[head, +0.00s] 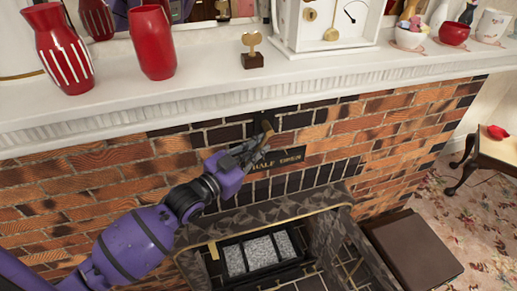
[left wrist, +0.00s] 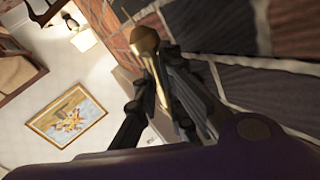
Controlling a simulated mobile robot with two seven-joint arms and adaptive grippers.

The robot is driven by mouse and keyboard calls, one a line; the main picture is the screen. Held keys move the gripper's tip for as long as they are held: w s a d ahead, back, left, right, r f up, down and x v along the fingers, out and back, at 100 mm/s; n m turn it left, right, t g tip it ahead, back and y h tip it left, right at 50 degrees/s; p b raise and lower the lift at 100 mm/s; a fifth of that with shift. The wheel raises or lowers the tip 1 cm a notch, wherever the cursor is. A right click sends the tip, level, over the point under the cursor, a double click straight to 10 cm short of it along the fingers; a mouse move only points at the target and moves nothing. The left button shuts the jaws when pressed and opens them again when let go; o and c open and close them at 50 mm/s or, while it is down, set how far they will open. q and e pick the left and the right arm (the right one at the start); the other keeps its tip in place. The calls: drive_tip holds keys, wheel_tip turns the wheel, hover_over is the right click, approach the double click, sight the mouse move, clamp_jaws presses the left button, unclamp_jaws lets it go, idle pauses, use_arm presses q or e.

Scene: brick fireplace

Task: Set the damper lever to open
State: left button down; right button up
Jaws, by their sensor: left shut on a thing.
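The damper lever (head: 267,126) is a short lever with a brass-coloured knob on the brick front below the mantel. A dark plate (head: 288,159) beneath it shows lettering that reads "HALF OPEN", partly covered by my gripper. My left gripper (head: 261,146) reaches up from the lower left and is shut on the lever. In the left wrist view the lever's rounded brass knob (left wrist: 145,38) sticks out past the fingers of my left gripper (left wrist: 158,85). The lever's base is hidden there. My right gripper is not in view.
The white mantel (head: 200,95) overhangs above my gripper, bearing red vases (head: 152,42), a small brass ornament (head: 252,50), a white clock (head: 325,22) and cups. Below is the stone-trimmed fireplace opening with a grate (head: 258,254). A side table (head: 492,146) stands at right.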

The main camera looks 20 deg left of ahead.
use_arm(q)
drive_tip(key=shift+f, duration=0.1)
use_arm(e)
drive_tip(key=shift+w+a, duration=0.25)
